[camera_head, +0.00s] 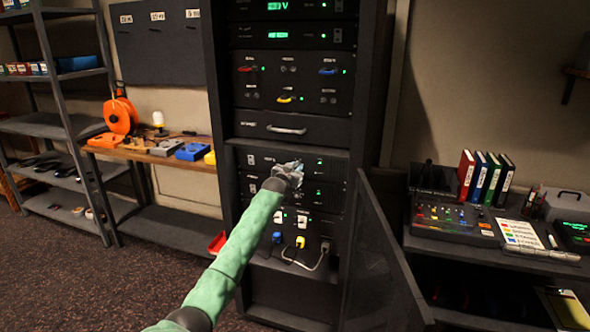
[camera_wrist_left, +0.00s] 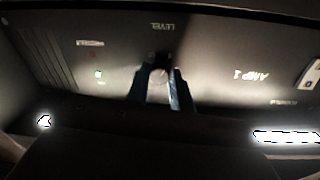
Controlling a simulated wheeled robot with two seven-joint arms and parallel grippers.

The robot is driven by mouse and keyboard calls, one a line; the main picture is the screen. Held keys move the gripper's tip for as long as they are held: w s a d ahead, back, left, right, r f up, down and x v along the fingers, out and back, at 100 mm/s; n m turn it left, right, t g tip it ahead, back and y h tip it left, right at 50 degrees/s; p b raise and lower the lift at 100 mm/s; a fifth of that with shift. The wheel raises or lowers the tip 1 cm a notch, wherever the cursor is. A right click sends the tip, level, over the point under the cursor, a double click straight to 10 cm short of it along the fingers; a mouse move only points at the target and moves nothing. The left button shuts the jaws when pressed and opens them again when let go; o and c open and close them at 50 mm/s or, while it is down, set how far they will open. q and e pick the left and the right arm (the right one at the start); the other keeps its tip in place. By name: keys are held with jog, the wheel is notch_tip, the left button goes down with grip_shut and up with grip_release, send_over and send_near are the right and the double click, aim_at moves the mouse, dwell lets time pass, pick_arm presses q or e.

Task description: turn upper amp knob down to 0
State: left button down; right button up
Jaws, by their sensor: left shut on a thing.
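The upper amp (camera_head: 256,160) is a black panel in the middle of the rack. In the left wrist view the picture is upside down and its panel (camera_wrist_left: 215,65) reads "AMP 1". The amp's knob (camera_wrist_left: 160,60) sits by the "LEVEL" label, dark and mostly covered by the fingers. My left gripper (camera_head: 292,167) reaches the panel in the head view and hides the knob there. In the left wrist view my left gripper (camera_wrist_left: 159,76) is shut on the knob, one finger on each side. The knob's pointer cannot be read. My right gripper is not in view.
The black rack (camera_head: 220,110) has an open mesh door (camera_head: 382,255) right of my arm. A second amp sits just below. Plugs and cables (camera_head: 302,257) hang lower. A mixer (camera_head: 455,222) and binders (camera_head: 480,180) stand right; a bench (camera_head: 150,155) stands left.

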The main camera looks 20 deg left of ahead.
pick_arm(q)
jog(key=shift+f, duration=0.25)
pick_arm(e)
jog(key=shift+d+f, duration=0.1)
pick_arm(q)
jog(key=c, duration=1.2)
grip_release()
jog(key=shift+r, duration=0.1)
jog(key=shift+c, duration=0.2)
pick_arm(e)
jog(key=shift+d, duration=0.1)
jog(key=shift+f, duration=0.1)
pick_arm(q)
jog(key=shift+s, duration=0.6)
jog(key=s+b, duration=0.2)
jog(key=s, duration=0.4)
jog(key=shift+s+a, duration=0.3)
jog(key=shift+a, duration=0.05)
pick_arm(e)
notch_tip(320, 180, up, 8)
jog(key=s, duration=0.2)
